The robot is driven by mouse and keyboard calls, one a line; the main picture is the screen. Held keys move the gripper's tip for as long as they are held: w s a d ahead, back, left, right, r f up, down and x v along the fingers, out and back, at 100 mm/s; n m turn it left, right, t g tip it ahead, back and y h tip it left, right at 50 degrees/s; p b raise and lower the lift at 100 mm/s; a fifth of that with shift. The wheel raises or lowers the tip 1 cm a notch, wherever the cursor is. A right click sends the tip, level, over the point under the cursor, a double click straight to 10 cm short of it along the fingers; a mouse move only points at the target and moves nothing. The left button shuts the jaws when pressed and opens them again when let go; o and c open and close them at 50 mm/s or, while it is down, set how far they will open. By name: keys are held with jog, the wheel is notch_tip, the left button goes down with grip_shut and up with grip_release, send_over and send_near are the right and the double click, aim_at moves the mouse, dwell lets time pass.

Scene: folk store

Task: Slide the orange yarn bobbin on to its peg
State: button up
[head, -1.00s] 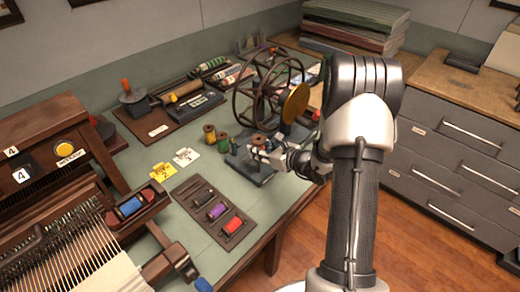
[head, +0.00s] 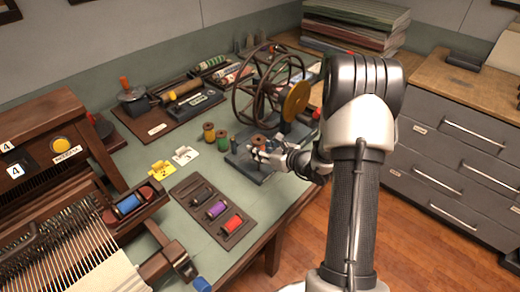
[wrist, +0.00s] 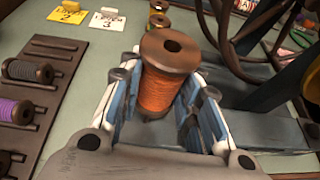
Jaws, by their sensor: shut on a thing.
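The orange yarn bobbin (wrist: 164,88) has brown wooden flanges and a hole in its top. My gripper (wrist: 160,104) is shut on it, with a blue-padded finger on either side. The bobbin looks close to upright in the wrist view. In the head view the bobbin (head: 259,140) and my gripper (head: 264,153) are over the grey base of the wheeled winder (head: 240,162). No peg can be made out; the bobbin and fingers hide what is under them. I cannot tell whether the bobbin touches the base.
The spoked wheel (head: 246,92) stands just behind my gripper. Gold and green spools (head: 209,131) stand to its left. A dark rack (head: 186,187) holds dark, purple and red bobbins. Yellow and white number cards (head: 184,155) lie near. Bare green tabletop lies between rack and winder.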

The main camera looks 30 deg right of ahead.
jog(key=shift+f+b, duration=1.6)
jog(key=shift+f, duration=1.75)
jog(key=o, duration=1.1)
jog(key=v, duration=1.2)
